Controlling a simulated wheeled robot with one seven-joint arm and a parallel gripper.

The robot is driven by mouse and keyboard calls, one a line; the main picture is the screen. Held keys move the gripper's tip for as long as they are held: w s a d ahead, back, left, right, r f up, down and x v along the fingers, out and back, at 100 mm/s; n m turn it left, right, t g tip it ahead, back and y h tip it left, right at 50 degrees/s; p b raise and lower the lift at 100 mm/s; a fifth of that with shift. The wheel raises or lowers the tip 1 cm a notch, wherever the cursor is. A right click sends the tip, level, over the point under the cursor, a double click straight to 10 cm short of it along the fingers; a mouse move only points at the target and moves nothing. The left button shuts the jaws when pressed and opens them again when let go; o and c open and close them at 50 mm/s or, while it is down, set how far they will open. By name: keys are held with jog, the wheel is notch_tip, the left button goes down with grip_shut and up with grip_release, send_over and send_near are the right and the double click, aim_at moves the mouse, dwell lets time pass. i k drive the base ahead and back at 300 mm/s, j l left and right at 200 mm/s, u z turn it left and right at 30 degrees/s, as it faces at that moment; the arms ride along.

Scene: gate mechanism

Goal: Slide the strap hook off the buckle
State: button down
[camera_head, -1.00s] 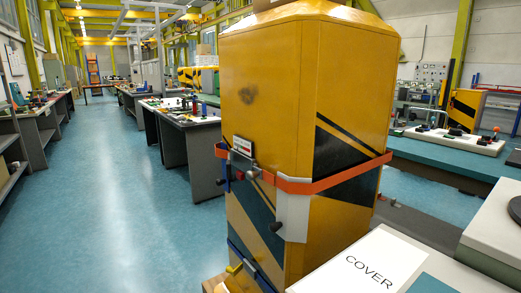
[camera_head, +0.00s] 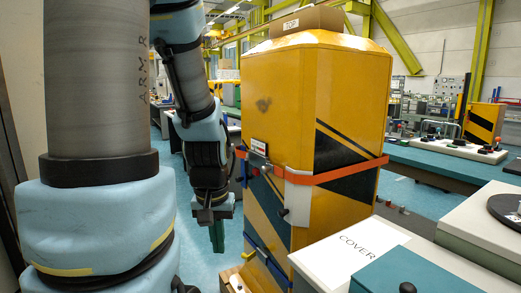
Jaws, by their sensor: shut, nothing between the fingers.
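A red-orange strap (camera_head: 345,174) runs around a tall yellow box (camera_head: 285,110) with black stripes. A grey metal buckle (camera_head: 257,160) sits on the strap at the box's left face, below a small white label (camera_head: 258,147). The hook is too small to tell apart from the buckle. My gripper (camera_head: 218,238) hangs pointing down, left of the box and lower than the buckle, apart from both. Its green fingers are shut and empty.
A white plate (camera_head: 298,200) with a dark knob (camera_head: 283,212) lies on the box's near edge under the strap. A blue strap (camera_head: 265,258) crosses lower down. A surface marked COVER (camera_head: 350,250) stands at front right. A teal bench (camera_head: 430,162) is behind.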

aim_at(278, 171)
jog(key=i+j+u, duration=0.1)
jog(key=u, duration=0.25)
jog(key=i+u, duration=0.5)
jog(key=u, duration=0.2)
